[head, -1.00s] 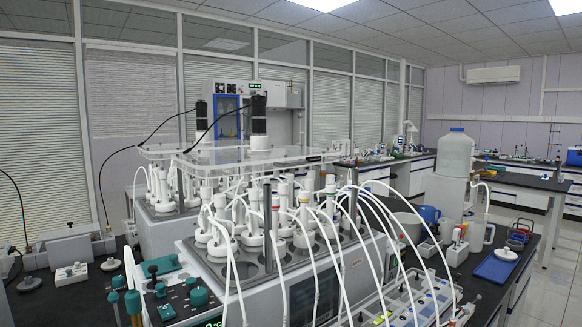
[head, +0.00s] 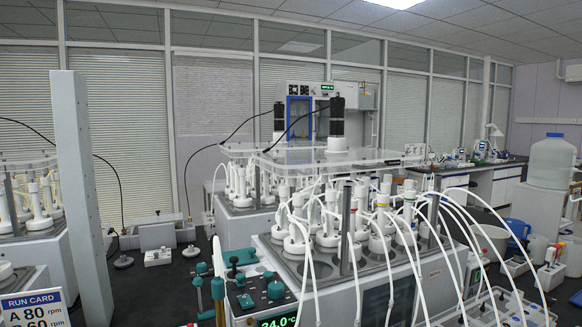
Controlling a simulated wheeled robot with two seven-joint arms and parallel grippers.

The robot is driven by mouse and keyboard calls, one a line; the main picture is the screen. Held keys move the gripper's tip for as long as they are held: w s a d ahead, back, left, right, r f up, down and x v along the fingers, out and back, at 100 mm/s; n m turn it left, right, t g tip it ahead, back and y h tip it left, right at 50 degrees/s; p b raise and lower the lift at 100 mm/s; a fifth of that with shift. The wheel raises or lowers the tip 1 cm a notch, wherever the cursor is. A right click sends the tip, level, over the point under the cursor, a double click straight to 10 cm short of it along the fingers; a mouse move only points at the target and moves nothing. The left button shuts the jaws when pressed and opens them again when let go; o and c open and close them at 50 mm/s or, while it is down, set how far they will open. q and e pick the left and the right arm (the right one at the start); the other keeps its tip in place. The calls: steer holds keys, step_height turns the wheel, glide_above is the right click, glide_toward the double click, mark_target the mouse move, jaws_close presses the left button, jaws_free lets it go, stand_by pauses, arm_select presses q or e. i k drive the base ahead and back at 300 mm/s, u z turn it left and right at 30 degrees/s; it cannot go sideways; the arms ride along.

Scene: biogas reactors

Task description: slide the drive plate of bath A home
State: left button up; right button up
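A water bath (head: 420,268) with several white-capped bottles and tubes stands on the dark bench. A clear drive plate (head: 385,158) lies level above its bottles, with a black motor (head: 337,125) standing on it. A second bath (head: 238,224) behind it has its own clear plate (head: 240,148) and motor (head: 280,122). A third bath (head: 30,250) shows at the left edge, under another clear plate (head: 25,163). I cannot read any letter marking bath A. Whether each plate is fully seated cannot be told. Neither of my grippers is in view.
A grey post (head: 82,200) rises in front at left. A run card (head: 33,308) reading "A 80" stands at lower left. A control box (head: 262,295) with teal knobs and a green display is beside the front bath. White tubes arch over the bath's right side.

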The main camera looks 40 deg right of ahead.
mark_target(336, 155)
steer(key=u, duration=1)
steer(key=k, duration=1.3)
steer(key=z, duration=1.4)
steer(key=i, duration=0.3)
steer(key=z, duration=0.15)
